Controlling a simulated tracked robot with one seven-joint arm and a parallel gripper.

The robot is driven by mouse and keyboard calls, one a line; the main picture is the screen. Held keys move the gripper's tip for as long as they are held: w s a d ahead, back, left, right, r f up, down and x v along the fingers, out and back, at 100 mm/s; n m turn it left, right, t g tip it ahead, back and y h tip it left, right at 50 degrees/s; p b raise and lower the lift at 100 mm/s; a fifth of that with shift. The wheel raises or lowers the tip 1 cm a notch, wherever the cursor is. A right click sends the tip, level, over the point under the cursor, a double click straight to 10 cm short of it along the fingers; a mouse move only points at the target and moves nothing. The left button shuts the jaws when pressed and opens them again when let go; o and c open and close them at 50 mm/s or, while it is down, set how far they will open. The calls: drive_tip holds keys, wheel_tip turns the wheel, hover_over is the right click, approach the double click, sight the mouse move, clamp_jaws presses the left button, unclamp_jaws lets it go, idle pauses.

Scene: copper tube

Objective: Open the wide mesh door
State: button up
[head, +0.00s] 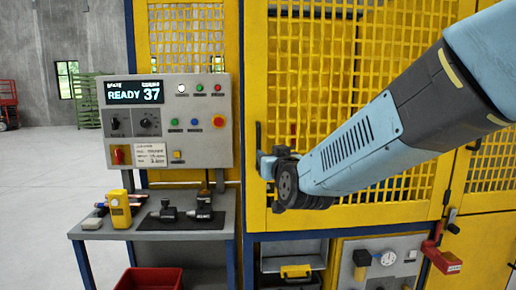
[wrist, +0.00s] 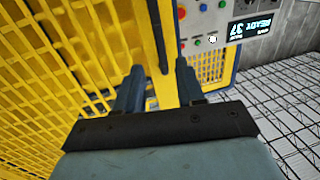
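The wide mesh door (head: 310,215) is a yellow frame with yellow mesh, right of the control panel in the head view. It looks closed against its post. It also fills the left of the wrist view (wrist: 65,60). A dark upright handle (head: 258,136) stands at the door's left edge. In the wrist view the handle (wrist: 158,30) shows just beyond the fingertips, roughly in line with the gap. My gripper (head: 265,163) is at the door's left edge, by the handle's lower part. In the wrist view its fingers (wrist: 159,78) are apart with nothing clearly clamped. I cannot tell whether they touch the handle.
A grey control panel (head: 170,160) and a bench (head: 155,233) with tools stand left of the door. A red bin (head: 150,279) is below. A red lock (head: 441,257) hangs at lower right. Open floor (head: 35,200) lies at left.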

sight(259, 148)
drive_tip(key=x, duration=1.1)
drive_tip(key=shift+w+f, duration=0.1)
drive_tip(key=shift+w, duration=0.2)
clamp_jaws()
